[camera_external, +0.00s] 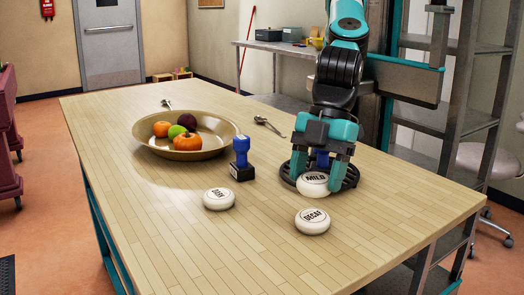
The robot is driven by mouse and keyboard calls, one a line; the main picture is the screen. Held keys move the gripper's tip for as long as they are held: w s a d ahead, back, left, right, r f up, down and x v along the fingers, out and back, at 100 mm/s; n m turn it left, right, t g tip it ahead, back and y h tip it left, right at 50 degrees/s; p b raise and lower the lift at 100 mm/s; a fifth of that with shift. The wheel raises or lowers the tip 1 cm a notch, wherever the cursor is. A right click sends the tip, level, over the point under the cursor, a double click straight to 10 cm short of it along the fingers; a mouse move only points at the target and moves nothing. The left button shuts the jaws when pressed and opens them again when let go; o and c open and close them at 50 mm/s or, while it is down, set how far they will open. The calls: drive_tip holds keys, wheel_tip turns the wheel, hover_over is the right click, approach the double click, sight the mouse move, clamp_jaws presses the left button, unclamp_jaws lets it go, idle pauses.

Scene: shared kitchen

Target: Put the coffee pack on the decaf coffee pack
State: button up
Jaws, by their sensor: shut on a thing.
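The decaf coffee pack (312,222) is a round white puck with dark "DECAF" lettering, lying on the table near its front edge. A similar white coffee pack (315,187) marked "MILD" is at the fingertips of my gripper (317,177). My gripper points down and is shut on this pack, behind and slightly right of the decaf pack. The mild pack is over the front part of a black round rack (352,178); I cannot tell whether it touches the rack. Nothing lies on top of the decaf pack.
Another white pack (218,199), its label hard to read, lies left of the decaf pack. A blue-handled stamp (241,160) stands behind it. A wide bowl of fruit (158,148) and spoons (266,123) are further back. The front left of the wooden table (170,240) is clear.

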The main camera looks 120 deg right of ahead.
sight(314, 214)
drive_tip(key=shift+f+p, duration=0.45)
drive_tip(key=shift+f, duration=1.85)
drive_tip(key=shift+f, duration=0.25)
drive_tip(key=o, duration=0.9)
drive_tip(key=shift+r, duration=0.1)
